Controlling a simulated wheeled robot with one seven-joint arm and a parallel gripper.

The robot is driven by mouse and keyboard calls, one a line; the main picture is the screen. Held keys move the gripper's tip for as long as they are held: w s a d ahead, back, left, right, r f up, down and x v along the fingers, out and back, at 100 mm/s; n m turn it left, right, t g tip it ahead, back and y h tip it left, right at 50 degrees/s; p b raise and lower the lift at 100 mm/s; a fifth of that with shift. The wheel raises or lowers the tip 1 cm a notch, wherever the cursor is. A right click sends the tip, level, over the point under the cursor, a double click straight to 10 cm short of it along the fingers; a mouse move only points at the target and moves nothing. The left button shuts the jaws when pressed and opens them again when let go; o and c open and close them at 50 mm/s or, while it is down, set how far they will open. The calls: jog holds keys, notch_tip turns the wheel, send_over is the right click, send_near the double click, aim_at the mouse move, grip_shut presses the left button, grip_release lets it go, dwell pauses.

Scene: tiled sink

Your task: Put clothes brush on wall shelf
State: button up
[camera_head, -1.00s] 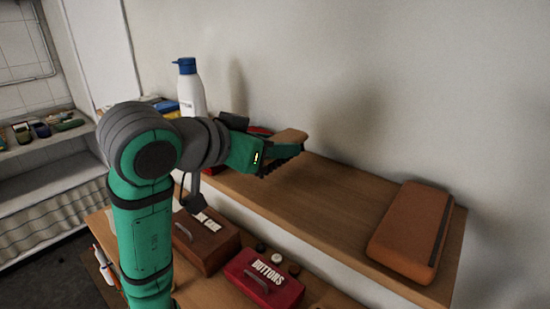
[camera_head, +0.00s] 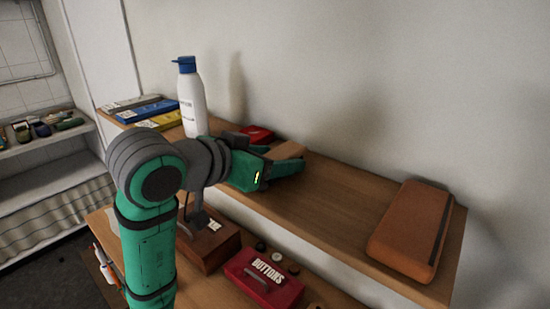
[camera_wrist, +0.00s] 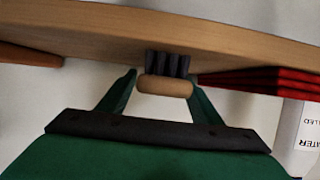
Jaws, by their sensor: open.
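The clothes brush (camera_head: 287,151) has a light wooden back and stands bristles down on the wooden wall shelf (camera_head: 335,196), just right of a red item. In the wrist view the brush (camera_wrist: 166,87) shows its wooden end and dark bristles, which meet the shelf board (camera_wrist: 100,35). My gripper (camera_head: 292,160) is at the brush over the shelf. It is open, with one green finger on each side of the brush in the wrist view (camera_wrist: 163,78). In the head view the fingers hide the bristles.
A white bottle with a blue cap (camera_head: 190,95) stands left on the shelf, beside several flat boxes (camera_head: 145,109). A red item (camera_head: 257,133) lies behind my gripper. A brown case (camera_head: 410,230) is at the right end. Below are a red buttons box (camera_head: 262,280) and a brown box (camera_head: 208,245).

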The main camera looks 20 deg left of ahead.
jog(key=shift+s+a+r, duration=0.15)
jog(key=shift+s+r, duration=0.15)
jog(key=v, duration=1.1)
jog(key=shift+s, duration=0.15)
